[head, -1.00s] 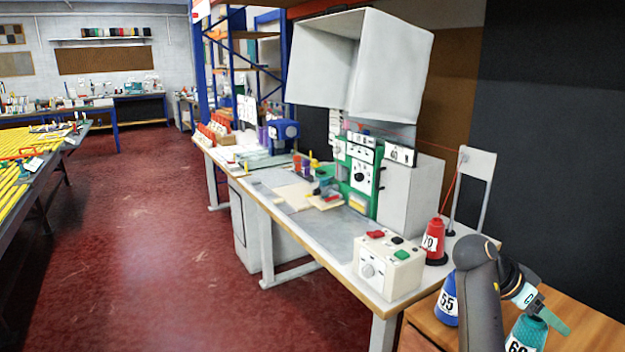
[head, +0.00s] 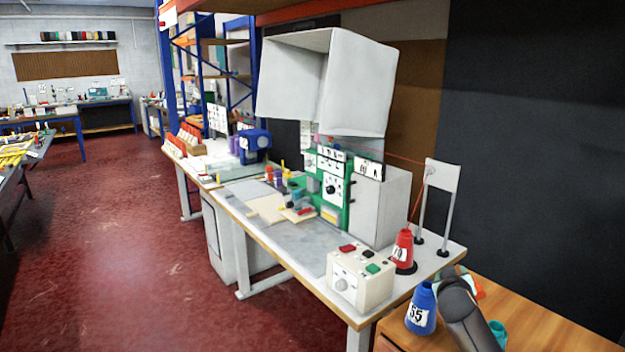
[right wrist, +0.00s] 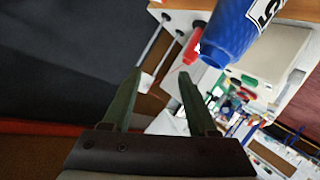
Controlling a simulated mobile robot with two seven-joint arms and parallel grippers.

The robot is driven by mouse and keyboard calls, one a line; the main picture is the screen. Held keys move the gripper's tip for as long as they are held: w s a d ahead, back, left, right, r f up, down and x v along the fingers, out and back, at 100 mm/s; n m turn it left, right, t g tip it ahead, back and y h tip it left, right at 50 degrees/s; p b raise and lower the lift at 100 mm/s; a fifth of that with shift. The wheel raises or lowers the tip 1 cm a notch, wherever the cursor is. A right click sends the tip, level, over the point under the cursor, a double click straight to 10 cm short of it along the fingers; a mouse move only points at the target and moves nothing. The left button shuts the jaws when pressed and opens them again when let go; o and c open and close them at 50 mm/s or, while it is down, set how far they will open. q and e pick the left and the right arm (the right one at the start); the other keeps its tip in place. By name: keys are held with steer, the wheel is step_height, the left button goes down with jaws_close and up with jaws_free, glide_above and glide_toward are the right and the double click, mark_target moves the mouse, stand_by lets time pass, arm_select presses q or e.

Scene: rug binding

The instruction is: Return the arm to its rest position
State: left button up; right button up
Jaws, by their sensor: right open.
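My right arm (head: 466,312) comes in at the bottom right of the head view, over the wooden cabinet top and beside the blue cone marked 55 (head: 421,306). My right gripper (right wrist: 158,75) shows in the right wrist view with its two green fingers apart and nothing between them. The blue cone (right wrist: 232,35) is large and close there, beyond the right finger. A teal cone (head: 497,333) is partly hidden behind my arm in the head view. My left gripper is in neither current view.
The wooden cabinet top (head: 555,325) is bare at right. The bench (head: 290,250) holds a cream control box (head: 360,277), a red cone (head: 403,250), a green machine (head: 333,180) and a thread stand (head: 441,190). A grey hood (head: 330,80) hangs above. The red floor (head: 110,240) is clear.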

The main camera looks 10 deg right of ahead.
steer(key=w+a+r+t+y, duration=0.1)
steer(key=w+a+n+t+y, duration=0.1)
steer(key=a, duration=0.1)
steer(key=w+a+r+n+t+y, duration=0.1)
steer(key=a, duration=0.1)
steer(key=shift+w+r, duration=0.1)
steer(key=shift+r, duration=0.25)
steer(key=w+a+r+n+t+y, duration=0.1)
steer(key=a+r+t+y, duration=0.2)
steer(key=r, duration=0.1)
steer(key=s+a+f+g+y, duration=0.1)
steer(key=s+a+f, duration=0.35)
steer(key=f, duration=0.35)
steer(key=s+a+f+n+g+y, duration=0.1)
steer(key=s+a+f+g, duration=0.15)
steer(key=s+f, duration=0.4)
steer(key=s+a+f+g, duration=0.1)
steer(key=s+a+f, duration=0.35)
steer(key=f, duration=0.45)
steer(key=s+a+f+g+y, duration=0.1)
steer(key=s+f, duration=0.4)
steer(key=s, duration=0.7)
steer(key=s+a+f+m+g+y, duration=0.1)
steer(key=s+a+f+g, duration=0.2)
steer(key=s, duration=0.9)
steer(key=a+f, duration=0.1)
steer(key=a, duration=0.2)
steer(key=shift+s+a+f, duration=0.2)
steer(key=shift+f, duration=0.15)
